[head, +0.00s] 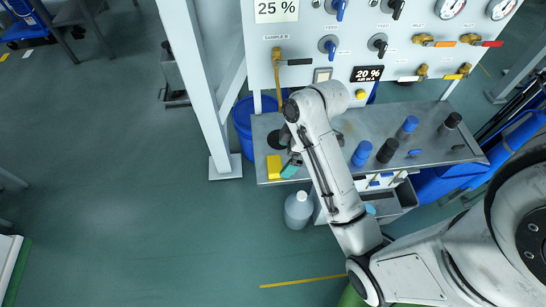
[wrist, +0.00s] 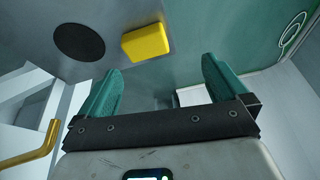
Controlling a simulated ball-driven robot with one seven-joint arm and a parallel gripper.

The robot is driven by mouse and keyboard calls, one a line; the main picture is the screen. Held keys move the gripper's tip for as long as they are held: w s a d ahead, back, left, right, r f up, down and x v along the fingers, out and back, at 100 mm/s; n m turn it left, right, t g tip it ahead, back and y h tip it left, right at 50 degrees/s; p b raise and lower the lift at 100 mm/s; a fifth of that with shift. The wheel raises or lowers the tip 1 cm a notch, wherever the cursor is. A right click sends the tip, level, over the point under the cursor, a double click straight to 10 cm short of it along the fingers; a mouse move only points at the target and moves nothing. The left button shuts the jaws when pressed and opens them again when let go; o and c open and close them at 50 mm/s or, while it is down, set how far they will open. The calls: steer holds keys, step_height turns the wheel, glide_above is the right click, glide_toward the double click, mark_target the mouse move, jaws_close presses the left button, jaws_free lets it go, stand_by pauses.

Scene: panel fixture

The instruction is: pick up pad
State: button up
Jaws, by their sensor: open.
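A yellow block-shaped pad (head: 274,167) lies on the grey metal shelf, near its left front corner. In the wrist view the pad (wrist: 146,42) is ahead of the fingertips, with a visible space between. My gripper (head: 292,166) is just right of the pad in the head view, partly hidden by my arm. In the wrist view my gripper (wrist: 163,70) has its two teal fingers wide apart, with nothing between them. The pad sits outside the jaws.
A dark round patch (head: 277,140) is behind the pad on the shelf (head: 330,160). Blue and black knobs (head: 362,153) stand to the right. The panel (head: 350,60) with valves rises behind. A jug (head: 298,210) stands on the floor below the shelf front.

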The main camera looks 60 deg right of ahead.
mark_target(274, 164)
steer(key=shift+n, duration=0.7)
steer(key=w+f, duration=0.1)
steer(key=f, duration=0.1)
steer(key=w+f+p, duration=0.1)
steer(key=f, duration=0.2)
steer(key=w+f, duration=0.1)
steer(key=f, duration=0.2)
steer(key=shift+w+d+f+p, duration=0.1)
steer(key=shift+w+d+p, duration=0.05)
steer(key=shift+w+p, duration=0.25)
steer(key=shift+c, duration=0.3)
steer(key=c, duration=1)
